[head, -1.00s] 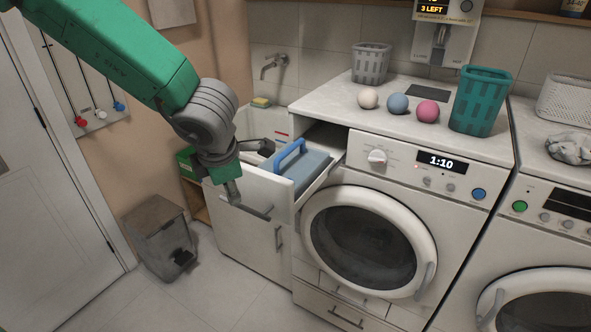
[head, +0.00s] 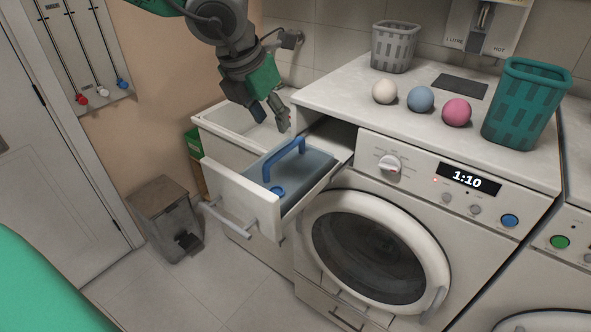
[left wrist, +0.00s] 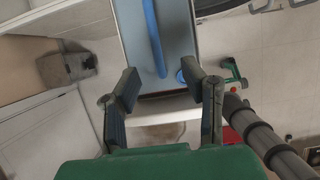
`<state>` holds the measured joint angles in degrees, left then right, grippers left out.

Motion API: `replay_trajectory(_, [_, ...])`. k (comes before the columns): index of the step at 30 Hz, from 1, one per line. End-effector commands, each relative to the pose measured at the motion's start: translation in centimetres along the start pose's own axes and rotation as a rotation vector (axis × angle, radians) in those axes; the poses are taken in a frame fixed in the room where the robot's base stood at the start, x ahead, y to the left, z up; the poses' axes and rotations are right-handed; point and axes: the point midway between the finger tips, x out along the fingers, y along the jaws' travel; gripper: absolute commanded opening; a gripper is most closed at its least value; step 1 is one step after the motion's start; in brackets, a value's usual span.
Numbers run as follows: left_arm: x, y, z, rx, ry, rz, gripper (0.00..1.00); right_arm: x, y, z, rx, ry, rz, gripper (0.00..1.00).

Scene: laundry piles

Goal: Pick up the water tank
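The water tank (head: 308,166) is a grey-blue box with a raised blue handle (head: 284,158) and a round blue cap (head: 277,191). It sits in the pulled-out white drawer (head: 231,194) at the washer's upper left. My left gripper (head: 278,115) is above the tank, near the handle's far end, apart from it in the head view. In the left wrist view the gripper's fingers (left wrist: 162,82) are spread with nothing between them. The tank (left wrist: 178,32) and its handle (left wrist: 153,38) show beyond the fingertips.
The washer top holds three balls (head: 421,99), a grey basket (head: 393,47) and a teal basket (head: 527,103). A white sink (head: 233,121) lies behind the drawer. A grey bin (head: 166,218) stands on the floor at left; the floor in front is clear.

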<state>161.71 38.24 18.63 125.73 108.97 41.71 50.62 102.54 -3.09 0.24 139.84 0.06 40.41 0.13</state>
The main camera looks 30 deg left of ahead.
Motion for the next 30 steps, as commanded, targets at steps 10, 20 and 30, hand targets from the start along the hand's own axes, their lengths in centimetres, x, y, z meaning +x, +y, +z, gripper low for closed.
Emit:
replay_trajectory(10, [6.3, 0.1, 0.2, 0.000, 0.005, 0.001, 0.38, 0.9, -0.1, 0.1, -0.001, -0.001, -0.001, 0.40])
replay_trajectory(20, [9.5, -0.5, 1.0, 0.006, 0.006, 0.006, 0.38, 0.8, 0.0, 0.1, -0.001, -0.001, 0.000, 0.40])
replay_trajectory(30, [11.8, 0.0, 0.9, 0.002, 0.002, -0.001, 0.38, 1.1, 0.0, 0.1, -0.001, -0.001, 0.000, 0.40])
